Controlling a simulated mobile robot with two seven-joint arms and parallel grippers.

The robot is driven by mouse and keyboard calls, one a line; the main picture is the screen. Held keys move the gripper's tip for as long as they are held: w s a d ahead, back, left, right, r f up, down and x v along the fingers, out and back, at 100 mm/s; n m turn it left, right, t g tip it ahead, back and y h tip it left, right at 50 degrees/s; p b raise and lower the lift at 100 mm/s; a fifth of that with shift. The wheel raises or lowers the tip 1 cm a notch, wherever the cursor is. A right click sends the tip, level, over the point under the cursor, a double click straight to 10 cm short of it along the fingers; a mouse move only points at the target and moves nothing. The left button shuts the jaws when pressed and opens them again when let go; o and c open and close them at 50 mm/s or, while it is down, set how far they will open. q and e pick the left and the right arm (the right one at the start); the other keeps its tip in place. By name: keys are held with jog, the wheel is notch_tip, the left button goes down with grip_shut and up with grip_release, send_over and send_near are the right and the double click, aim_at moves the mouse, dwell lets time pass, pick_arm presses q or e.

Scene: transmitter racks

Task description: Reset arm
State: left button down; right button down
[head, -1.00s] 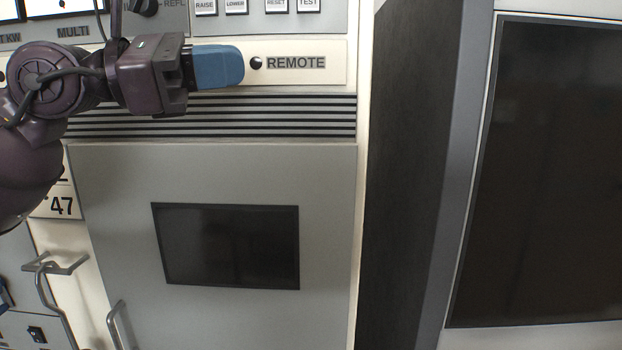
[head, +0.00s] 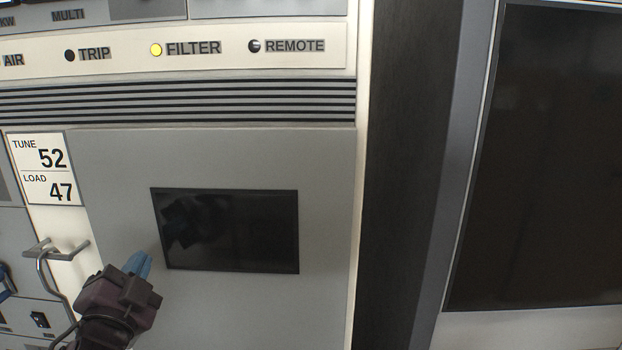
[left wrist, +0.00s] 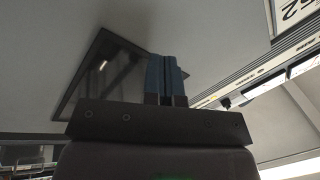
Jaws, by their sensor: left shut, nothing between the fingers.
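My left gripper (head: 141,262) is in the lower left of the head view, in front of the grey cabinet door (head: 240,310). Its blue fingers point up, close to the lower left corner of the dark window (head: 235,232) in that door. In the left wrist view the blue fingers (left wrist: 165,78) are together with nothing between them, and the dark window (left wrist: 95,75) lies behind them. My right gripper is in neither view.
A row of indicators includes a lit yellow FILTER lamp (head: 156,49) and a dark REMOTE lamp (head: 254,46). A bent metal handle (head: 45,265) juts out left of my gripper. A second dark-paned cabinet (head: 540,160) stands at the right.

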pick_arm(q)
jog(key=s+a+f+n+g+y, duration=0.1)
jog(key=s+a+f+n+g, duration=0.15)
jog(key=s+f+g, duration=0.45)
jog(key=s+a+f+n+g+y, duration=0.1)
jog(key=s+f+n+g, duration=0.2)
jog(key=f, duration=0.8)
jog(key=s+d+f+n+g+h, duration=0.1)
jog(key=s+f+n+g, duration=0.1)
jog(key=s+f+g, duration=0.45)
jog(key=s+d+f+n+g+h, duration=0.1)
jog(key=s+d+f+n, duration=0.2)
jog(key=s, duration=0.7)
jog(key=w+a+f+m+t+h, duration=0.1)
jog(key=w+f+t, duration=0.7)
jog(key=f, duration=0.3)
jog(key=shift+f+t, duration=0.1)
jog(key=shift+t, duration=0.15)
